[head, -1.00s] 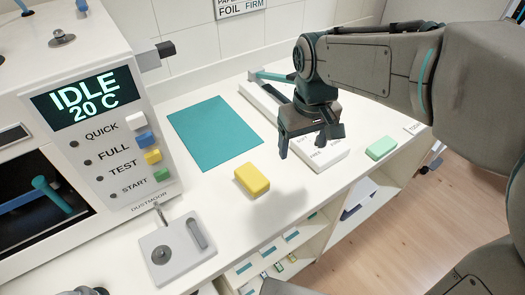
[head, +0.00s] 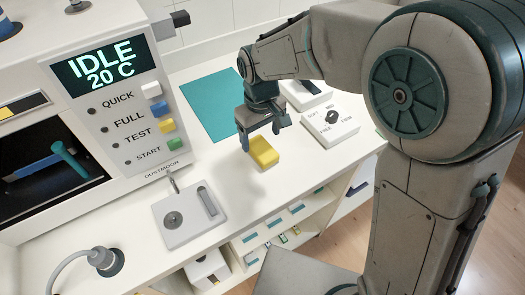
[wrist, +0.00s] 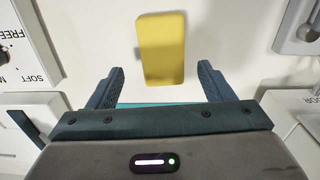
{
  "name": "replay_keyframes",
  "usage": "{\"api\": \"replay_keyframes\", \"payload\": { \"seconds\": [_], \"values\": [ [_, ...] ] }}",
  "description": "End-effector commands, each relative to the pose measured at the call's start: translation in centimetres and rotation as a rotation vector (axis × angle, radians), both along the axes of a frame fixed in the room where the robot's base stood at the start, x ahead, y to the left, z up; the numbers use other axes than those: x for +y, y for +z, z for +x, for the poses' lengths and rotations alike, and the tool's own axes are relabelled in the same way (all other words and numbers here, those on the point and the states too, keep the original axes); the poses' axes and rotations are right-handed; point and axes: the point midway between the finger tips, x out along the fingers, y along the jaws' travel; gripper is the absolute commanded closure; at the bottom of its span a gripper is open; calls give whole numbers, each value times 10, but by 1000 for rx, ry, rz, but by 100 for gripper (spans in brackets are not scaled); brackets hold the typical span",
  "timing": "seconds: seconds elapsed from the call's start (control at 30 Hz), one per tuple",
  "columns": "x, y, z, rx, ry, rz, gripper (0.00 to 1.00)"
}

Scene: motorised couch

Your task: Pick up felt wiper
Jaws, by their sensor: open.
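A yellow block (head: 265,158), perhaps the felt wiper, lies on the white counter in the head view. In the wrist view the yellow block (wrist: 162,42) is upper centre, its near end between the fingertips with gaps on both sides. My gripper (head: 261,138) is above and just behind the block in the head view, fingers pointing down. In the wrist view my gripper (wrist: 161,72) is open and empty. The height gap between fingers and block is hard to judge.
The machine panel (head: 120,95) reads IDLE 20 C at left. A grey plate (head: 188,218) with a knob and slot sits at the front. A teal mat (head: 210,105) lies behind the block. A white dial box (head: 330,130) stands to the right.

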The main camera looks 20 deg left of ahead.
Motion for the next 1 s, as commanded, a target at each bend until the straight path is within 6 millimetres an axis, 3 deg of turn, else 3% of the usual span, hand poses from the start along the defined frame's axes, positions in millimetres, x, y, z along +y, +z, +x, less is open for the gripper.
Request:
{"api": "replay_keyframes", "payload": {
  "seconds": [0.33, 0.63, 0.67, 0.8, 0.83, 1.0],
  "values": [
    [-4, -45, -8, 2, -1, -1, 25],
    [-4, -51, -8, -1, -1, 1, 25],
    [-4, -51, -8, -1, -1, 1, 31],
    [-4, -51, -8, 0, 0, 0, 70],
    [-4, -51, -8, 0, 0, 0, 74],
    [-4, -50, -8, -1, 0, 1, 74]
  ]
}}
